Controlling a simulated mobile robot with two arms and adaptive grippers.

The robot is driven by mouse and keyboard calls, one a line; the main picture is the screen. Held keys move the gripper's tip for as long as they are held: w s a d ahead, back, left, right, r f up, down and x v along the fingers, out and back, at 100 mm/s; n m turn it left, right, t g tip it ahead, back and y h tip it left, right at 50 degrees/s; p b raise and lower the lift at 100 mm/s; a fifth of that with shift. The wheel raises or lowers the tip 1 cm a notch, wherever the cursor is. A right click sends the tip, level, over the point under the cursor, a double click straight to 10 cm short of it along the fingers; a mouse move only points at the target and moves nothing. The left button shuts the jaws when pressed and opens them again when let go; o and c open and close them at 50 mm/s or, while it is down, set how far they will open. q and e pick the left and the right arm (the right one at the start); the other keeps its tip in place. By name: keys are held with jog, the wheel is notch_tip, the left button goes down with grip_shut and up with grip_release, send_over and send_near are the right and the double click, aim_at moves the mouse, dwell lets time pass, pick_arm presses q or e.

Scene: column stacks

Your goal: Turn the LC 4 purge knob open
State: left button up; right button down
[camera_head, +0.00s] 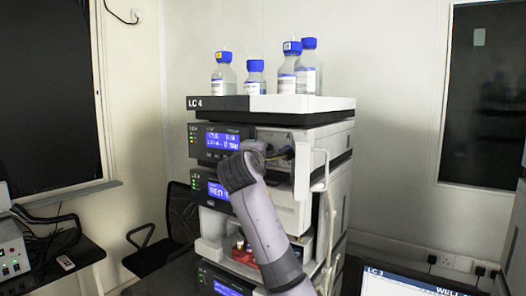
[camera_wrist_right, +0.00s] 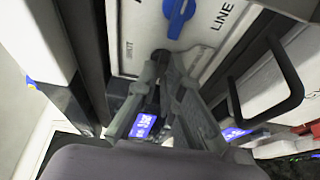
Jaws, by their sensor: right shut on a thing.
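The LC 4 stack (camera_head: 225,104) stands in the middle of the head view, with its name on the top tray's front edge. My right gripper (camera_head: 280,153) reaches the white front of its upper module, and my own arm hides part of that front. In the right wrist view the fingers (camera_wrist_right: 160,66) close together on a small dark knob (camera_wrist_right: 160,54), which I take to be the purge knob; the fingertips hide most of it. A blue knob (camera_wrist_right: 179,14) sits just beyond, beside the word LINE. My left gripper is not in view.
Several blue-capped bottles (camera_head: 307,72) stand on top of the stack. A black handle (camera_wrist_right: 290,75) sticks out right of the fingers. Lit blue displays (camera_head: 222,141) are left of my arm. A screen marked LC 3 (camera_head: 395,284) is at lower right.

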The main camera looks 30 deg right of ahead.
jog(key=c, duration=1.7)
grip_release()
jog(key=v, duration=1.2)
